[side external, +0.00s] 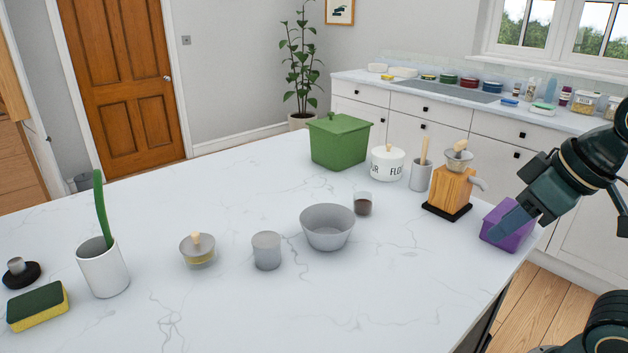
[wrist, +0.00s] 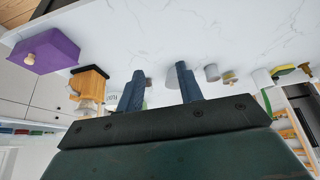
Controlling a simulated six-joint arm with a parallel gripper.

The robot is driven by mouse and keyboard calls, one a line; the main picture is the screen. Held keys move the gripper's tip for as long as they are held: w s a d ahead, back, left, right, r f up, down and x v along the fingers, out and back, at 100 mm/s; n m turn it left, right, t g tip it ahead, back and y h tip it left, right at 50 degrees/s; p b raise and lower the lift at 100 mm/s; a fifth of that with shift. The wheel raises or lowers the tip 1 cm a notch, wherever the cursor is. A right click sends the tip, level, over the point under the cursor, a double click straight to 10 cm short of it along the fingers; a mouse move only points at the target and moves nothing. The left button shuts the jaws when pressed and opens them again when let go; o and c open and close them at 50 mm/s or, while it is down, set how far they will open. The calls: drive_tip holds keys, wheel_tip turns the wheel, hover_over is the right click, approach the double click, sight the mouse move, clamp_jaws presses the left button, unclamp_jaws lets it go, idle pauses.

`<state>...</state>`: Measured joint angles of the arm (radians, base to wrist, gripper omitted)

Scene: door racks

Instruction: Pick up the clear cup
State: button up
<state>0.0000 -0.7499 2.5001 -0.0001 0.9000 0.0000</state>
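The clear cup (side external: 363,204) stands upright on the white marble counter in the side view, with a dark brown content in its lower part. It is just right of and behind a grey bowl (side external: 327,227). My gripper (side external: 508,222) is far to the right of the cup, in front of the purple box in the picture. In the wrist view my gripper (wrist: 160,72) shows two blue fingers set wide apart with nothing held between them. I cannot pick out the cup surely in the wrist view; a finger may hide part of it.
A wooden grinder (side external: 450,191), purple box (side external: 507,224), flour jar (side external: 387,163) and green bin (side external: 340,141) stand right of or behind the cup. A grey canister (side external: 266,250) and lidded jar (side external: 197,250) stand left of the bowl. The counter's front is clear.

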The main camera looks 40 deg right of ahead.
drive_tip(key=o, duration=0.8)
